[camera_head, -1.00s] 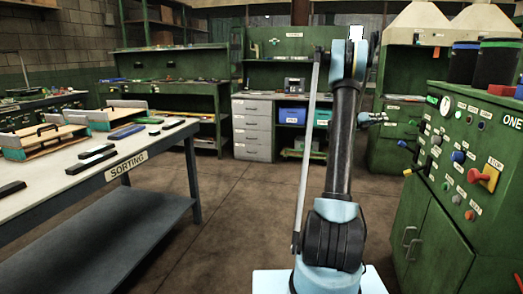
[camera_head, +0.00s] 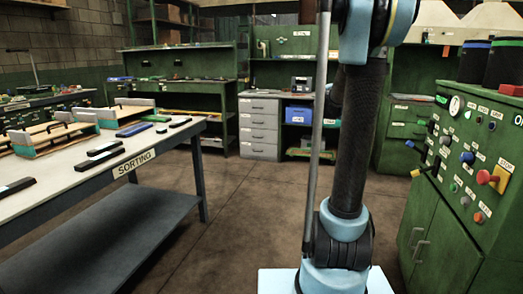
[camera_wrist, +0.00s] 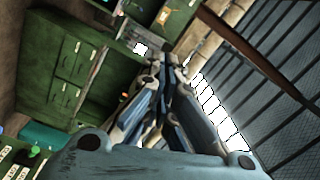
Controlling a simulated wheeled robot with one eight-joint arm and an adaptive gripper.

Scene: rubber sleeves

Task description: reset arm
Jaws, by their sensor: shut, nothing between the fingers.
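My gripper (camera_wrist: 172,66) shows in the wrist view with its fingers together and nothing between them. It points out over the room, clear of any surface. Beyond it the wrist view shows tilted green cabinets (camera_wrist: 75,70) and a bright window wall. In the head view my arm stands upright right of the middle and runs out of the top of the picture. My gripper cannot be made out in the head view.
The sorting table (camera_head: 84,182) on the left carries wooden trays (camera_head: 45,138) and several dark and coloured bars. A green control cabinet (camera_head: 440,215) with buttons stands close on the right. A drawer unit (camera_head: 259,128) and workbenches line the back. The floor between is open.

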